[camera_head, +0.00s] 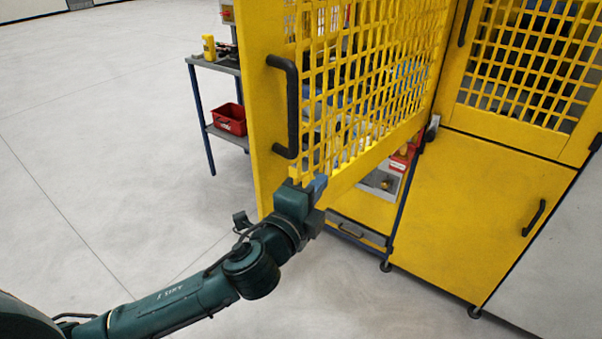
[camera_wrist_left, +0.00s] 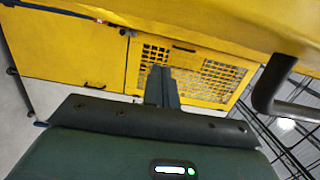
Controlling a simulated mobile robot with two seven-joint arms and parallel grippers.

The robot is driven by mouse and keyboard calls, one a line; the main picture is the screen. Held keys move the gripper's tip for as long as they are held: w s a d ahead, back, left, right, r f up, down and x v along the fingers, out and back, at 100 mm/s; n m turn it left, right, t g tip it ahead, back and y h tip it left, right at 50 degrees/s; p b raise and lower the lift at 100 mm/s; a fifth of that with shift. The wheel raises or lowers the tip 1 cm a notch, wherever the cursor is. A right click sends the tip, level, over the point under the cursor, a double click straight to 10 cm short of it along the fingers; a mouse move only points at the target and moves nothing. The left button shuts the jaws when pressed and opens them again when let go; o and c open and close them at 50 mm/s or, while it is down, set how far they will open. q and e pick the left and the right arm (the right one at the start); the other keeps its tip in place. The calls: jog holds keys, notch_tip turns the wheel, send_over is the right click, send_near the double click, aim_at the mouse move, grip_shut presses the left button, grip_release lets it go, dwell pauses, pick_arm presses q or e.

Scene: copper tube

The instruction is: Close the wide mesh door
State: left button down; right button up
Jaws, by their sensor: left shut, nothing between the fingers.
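The wide mesh door (camera_head: 262,100) is yellow with a wire grid and stands open, swung out from the yellow cabinet. A black bar handle (camera_head: 287,105) is on its outer edge; a black handle also shows at the right of the left wrist view (camera_wrist_left: 268,88). My left gripper (camera_head: 317,187) is at the lower part of the door, below and right of the handle. Its fingers (camera_wrist_left: 162,84) are shut and empty. I cannot tell whether they touch the door. My right gripper is in neither view.
A second yellow mesh panel (camera_head: 535,65) sits above a solid yellow lower door (camera_head: 470,220) at the right. Behind the open door is a bench with a red bin (camera_head: 229,119) and a yellow bottle (camera_head: 209,48). The grey floor (camera_head: 100,130) at the left is clear.

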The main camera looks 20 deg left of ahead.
pick_arm(q)
jog(key=shift+w+a, duration=0.35)
jog(key=shift+a, duration=0.5)
jog(key=shift+w+a, duration=0.3)
jog(key=shift+a, duration=0.55)
jog(key=shift+a, duration=0.1)
